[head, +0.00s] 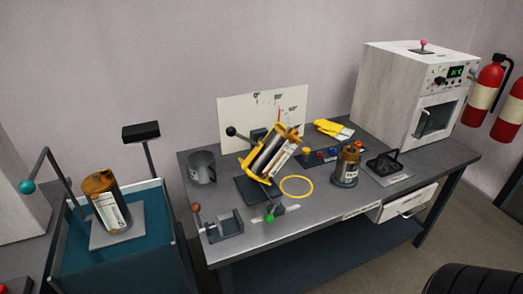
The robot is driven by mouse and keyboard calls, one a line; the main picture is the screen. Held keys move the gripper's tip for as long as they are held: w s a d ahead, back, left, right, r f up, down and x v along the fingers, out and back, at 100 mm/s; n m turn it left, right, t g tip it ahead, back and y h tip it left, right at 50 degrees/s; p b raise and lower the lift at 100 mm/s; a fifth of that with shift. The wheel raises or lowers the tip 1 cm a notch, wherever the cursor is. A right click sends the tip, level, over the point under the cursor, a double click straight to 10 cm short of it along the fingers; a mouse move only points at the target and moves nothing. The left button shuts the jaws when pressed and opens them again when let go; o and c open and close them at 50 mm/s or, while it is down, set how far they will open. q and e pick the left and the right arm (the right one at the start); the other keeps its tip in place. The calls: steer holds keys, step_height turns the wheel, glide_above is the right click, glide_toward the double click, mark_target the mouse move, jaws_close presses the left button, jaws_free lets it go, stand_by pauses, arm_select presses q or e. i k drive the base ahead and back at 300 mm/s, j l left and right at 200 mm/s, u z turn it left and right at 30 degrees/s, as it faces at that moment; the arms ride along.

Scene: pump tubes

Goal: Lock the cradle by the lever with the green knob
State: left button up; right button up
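The cradle (246,170) is yellow and stands on a dark base plate (246,190) on the bench. It is tilted and holds a silver and brown tube (268,152), leaning to the upper right. A lever with a green knob (269,218) lies low in front of the cradle, near the bench's front edge. A black knob (231,131) on an arm sticks out at the cradle's upper left. Whether the lever is engaged I cannot tell. Neither of my grippers shows in the head view.
On the bench (325,212) are a grey mug (202,167), a clamp with a brown knob (225,226), a yellow ring (296,187), a second canister (347,165), yellow gloves (328,127) and a white oven (395,90). A teal cart (75,257) with another tube (107,203) stands left.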

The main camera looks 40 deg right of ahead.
mark_target(269, 218)
steer(key=z, duration=1.2)
